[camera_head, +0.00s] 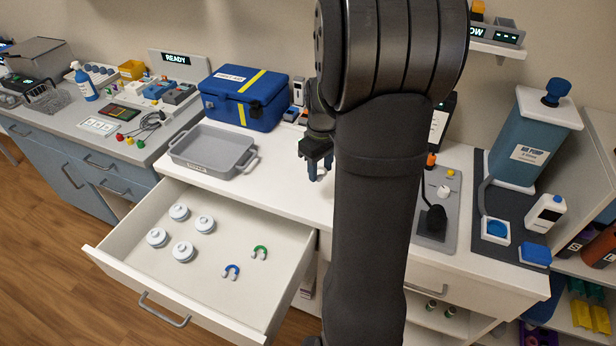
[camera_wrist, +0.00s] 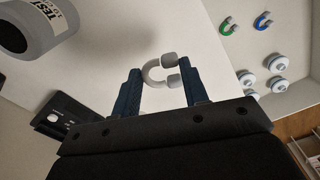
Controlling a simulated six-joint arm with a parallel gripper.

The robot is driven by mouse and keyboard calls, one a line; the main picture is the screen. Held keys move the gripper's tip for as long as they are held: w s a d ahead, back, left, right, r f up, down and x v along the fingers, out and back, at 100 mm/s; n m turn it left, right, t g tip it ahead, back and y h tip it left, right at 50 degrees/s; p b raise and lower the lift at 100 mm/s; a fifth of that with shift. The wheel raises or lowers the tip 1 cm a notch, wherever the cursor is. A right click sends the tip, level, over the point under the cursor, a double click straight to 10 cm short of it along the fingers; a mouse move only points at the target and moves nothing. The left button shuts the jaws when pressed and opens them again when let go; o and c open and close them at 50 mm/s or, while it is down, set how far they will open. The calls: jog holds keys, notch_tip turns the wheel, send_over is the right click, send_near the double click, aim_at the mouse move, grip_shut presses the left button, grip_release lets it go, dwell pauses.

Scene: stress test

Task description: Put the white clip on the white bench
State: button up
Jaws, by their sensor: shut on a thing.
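My gripper (camera_wrist: 160,88) is shut on the white clip (camera_wrist: 152,73), a pale U-shaped piece with grey ends, held between the two dark blue fingertips in the wrist view. In the head view my gripper (camera_head: 317,168) is low over the white bench (camera_head: 270,190), between the blue box and my arm. The clip is hardly visible there. The bench top also shows behind the clip in the wrist view (camera_wrist: 190,25). I cannot tell whether the clip touches the bench.
An open drawer (camera_head: 215,278) holds a green clip (camera_head: 260,252), a blue clip (camera_head: 232,271) and several white round pieces. A grey tray (camera_head: 205,165) and a blue box (camera_head: 262,115) stand left of my gripper. My arm hides part of the bench.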

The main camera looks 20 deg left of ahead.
send_over(298, 190)
notch_tip(298, 190, down, 4)
jog(key=shift+r, duration=0.1)
jog(key=shift+f, duration=2)
jog(key=shift+d+f, duration=0.1)
jog(key=o, duration=0.9)
notch_tip(298, 190, up, 12)
jog(key=shift+r, duration=0.15)
